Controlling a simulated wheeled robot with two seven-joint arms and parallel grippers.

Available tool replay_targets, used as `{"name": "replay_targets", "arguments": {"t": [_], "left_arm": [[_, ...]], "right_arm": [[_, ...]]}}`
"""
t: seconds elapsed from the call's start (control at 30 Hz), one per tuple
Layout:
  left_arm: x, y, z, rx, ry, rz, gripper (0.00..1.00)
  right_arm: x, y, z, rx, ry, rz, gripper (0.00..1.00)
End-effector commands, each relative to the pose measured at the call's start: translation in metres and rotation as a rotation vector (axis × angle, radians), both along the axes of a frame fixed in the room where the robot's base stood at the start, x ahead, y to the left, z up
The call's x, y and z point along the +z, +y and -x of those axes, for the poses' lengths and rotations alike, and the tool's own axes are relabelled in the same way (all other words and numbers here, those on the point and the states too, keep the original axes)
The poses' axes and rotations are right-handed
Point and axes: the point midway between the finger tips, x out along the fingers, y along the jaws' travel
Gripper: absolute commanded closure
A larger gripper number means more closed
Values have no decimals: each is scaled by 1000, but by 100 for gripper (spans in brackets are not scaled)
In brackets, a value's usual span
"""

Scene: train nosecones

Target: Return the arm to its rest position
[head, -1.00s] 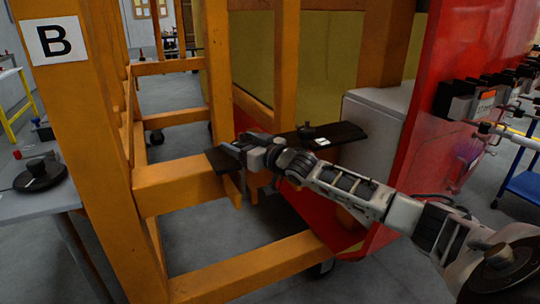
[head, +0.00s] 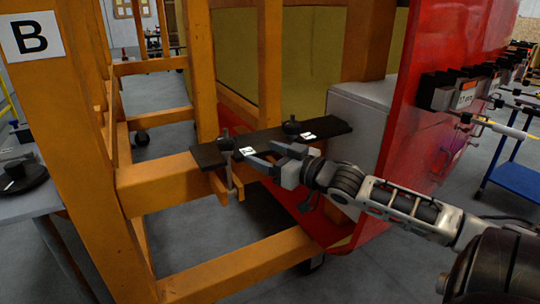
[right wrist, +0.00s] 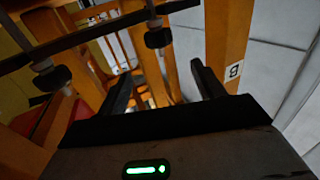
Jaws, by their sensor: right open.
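My right gripper (head: 257,154) is open and empty, with its two dark fingers apart and pointing left in the head view. It is just right of a black clamp knob (head: 226,143) on a dark bar (head: 265,140). In the right wrist view, the open fingers (right wrist: 162,76) have nothing between them, and the dark bar (right wrist: 90,38) with its hanging knobs (right wrist: 157,38) shows beyond them. My left gripper is in neither view.
The bar lies across an orange frame (head: 165,182) toward a white box (head: 358,128) and a red panel (head: 425,110). A second knob (head: 291,127) stands on the bar. A grey table (head: 30,202) is at left, a blue cart (head: 515,182) at right.

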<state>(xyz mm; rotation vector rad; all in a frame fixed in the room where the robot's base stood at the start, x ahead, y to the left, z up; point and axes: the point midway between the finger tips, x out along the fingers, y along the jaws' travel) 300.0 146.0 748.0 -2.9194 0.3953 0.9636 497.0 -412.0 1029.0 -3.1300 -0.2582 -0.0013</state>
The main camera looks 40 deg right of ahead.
Motion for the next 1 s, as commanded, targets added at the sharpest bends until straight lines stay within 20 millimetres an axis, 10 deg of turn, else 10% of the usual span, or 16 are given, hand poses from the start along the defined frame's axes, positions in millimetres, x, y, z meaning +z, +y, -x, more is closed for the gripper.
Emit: {"name": "replay_targets", "arguments": {"t": [0.77, 1.0], "left_arm": [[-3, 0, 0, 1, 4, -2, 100], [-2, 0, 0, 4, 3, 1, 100]], "right_arm": [[-5, 0, 7, -1, 7, -1, 32], [-107, 37, 41, -20, 175, 14, 32]]}}
